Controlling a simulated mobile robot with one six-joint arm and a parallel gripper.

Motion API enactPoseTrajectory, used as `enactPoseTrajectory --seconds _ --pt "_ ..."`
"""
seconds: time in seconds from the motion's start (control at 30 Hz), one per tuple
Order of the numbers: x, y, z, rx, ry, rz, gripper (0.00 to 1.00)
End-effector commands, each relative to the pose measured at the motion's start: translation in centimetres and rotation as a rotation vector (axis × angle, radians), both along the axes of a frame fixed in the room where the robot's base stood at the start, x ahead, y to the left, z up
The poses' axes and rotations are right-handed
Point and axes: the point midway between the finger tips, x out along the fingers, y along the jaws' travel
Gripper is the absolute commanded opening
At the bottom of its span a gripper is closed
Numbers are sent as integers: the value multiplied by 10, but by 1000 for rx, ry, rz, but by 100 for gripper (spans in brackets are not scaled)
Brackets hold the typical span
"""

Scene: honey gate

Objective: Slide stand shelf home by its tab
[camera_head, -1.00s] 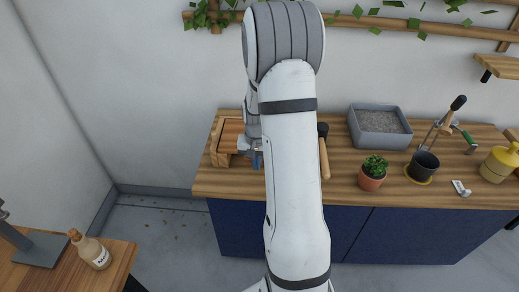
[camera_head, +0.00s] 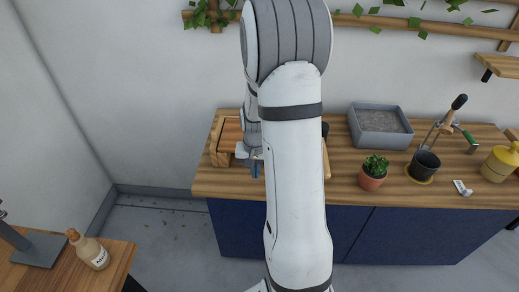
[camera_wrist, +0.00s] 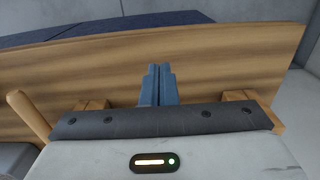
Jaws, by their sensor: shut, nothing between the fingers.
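The wooden stand (camera_head: 220,150) sits at the left end of the counter. A reddish-brown board (camera_head: 231,132) shows inside it, probably the shelf; my arm covers its right side. I cannot make out the tab. My gripper (camera_head: 255,172) is at the stand's front right, close to the counter. In the wrist view its blue fingers (camera_wrist: 158,72) are together with nothing between them, over bare wood. Wooden ends (camera_wrist: 240,96) show on both sides behind the gripper body, perhaps parts of the stand. Whether the fingers touch anything is unclear.
A wooden handle (camera_head: 326,163) lies right of my arm. Further right are a grey tray (camera_head: 405,138), a potted plant (camera_head: 372,180), a black pot (camera_head: 424,164) and a yellow container (camera_head: 499,165). A bottle (camera_head: 90,252) stands on the front-left table. The counter's front edge is close to the gripper.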

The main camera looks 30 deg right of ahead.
Motion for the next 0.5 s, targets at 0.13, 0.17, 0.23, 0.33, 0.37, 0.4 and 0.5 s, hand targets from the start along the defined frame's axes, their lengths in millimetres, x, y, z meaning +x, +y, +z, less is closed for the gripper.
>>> enactPoseTrajectory --seconds 0.13,0.17,0.23,0.33,0.37,0.4,0.5 --pt "-1 1 0 -1 -1 0 0" --pt "-1 1 0 -1 -1 0 0" --pt "-1 1 0 -1 -1 0 0" --pt "-1 1 0 0 0 0 0" --pt "-1 1 1 0 0 0 0" --pt "-1 1 2 0 0 0 0" --pt "-1 1 8 -1 -1 0 0"
